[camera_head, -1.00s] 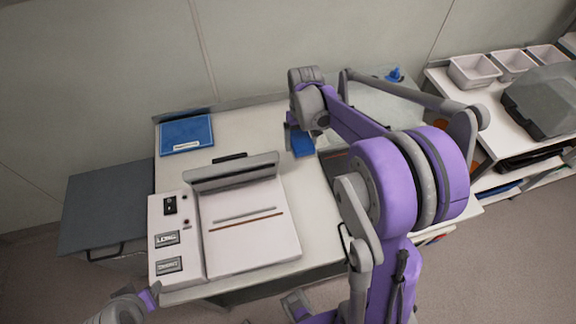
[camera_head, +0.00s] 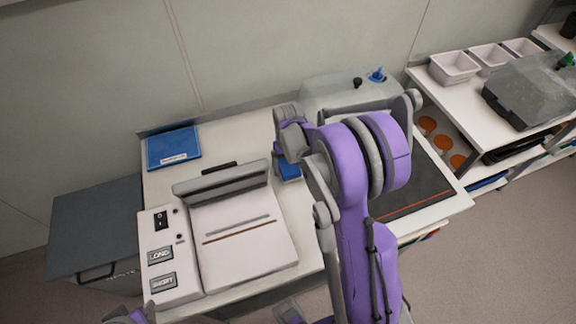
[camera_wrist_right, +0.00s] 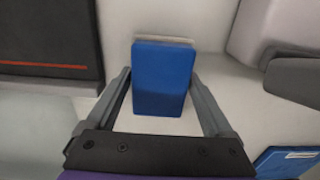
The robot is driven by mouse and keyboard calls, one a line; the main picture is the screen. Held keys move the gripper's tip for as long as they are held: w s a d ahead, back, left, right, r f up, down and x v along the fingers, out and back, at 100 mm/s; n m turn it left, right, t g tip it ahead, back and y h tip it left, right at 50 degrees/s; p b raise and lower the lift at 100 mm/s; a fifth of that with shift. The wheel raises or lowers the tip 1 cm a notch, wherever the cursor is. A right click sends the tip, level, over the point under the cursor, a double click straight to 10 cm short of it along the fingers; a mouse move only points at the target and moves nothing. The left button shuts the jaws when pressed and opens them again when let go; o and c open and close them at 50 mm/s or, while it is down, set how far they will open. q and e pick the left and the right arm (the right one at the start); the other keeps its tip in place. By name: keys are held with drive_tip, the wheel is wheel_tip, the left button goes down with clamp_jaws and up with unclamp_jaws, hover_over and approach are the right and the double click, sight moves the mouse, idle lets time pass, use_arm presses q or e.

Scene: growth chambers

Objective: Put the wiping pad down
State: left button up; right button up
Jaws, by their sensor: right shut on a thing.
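The wiping pad (camera_head: 290,172) is a small blue block, partly hidden by my right arm in the head view. In the right wrist view the pad (camera_wrist_right: 162,78) sits between the two grey fingers, with a pale layer along its far edge. My right gripper (camera_wrist_right: 160,85) is shut on it. In the head view my right gripper (camera_head: 284,158) is over the white table (camera_head: 225,142), just right of the sealing machine's raised bar. I cannot tell whether the pad touches the table. My left gripper is out of view; only a bit of arm shows at the bottom left.
The white sealing machine (camera_head: 245,245) stands left of the pad. A dark mat with a red line (camera_head: 420,188) lies to the right. A blue folder (camera_head: 173,147) lies at the back left. A grey rounded unit (camera_head: 345,92) stands behind. A shelf with white bins (camera_head: 454,68) is at right.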

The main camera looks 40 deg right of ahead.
sight(288, 165)
drive_tip(key=shift+f, duration=0.35)
drive_tip(key=o, duration=1)
drive_tip(key=shift+s+a+b, duration=0.1)
drive_tip(key=shift+s+b, duration=0.05)
drive_tip(key=shift+b, duration=0.15)
drive_tip(key=shift+o, duration=0.2)
drive_tip(key=shift+r+p, duration=0.3)
wheel_tip(288, 165, up, 12)
drive_tip(key=p, duration=0.1)
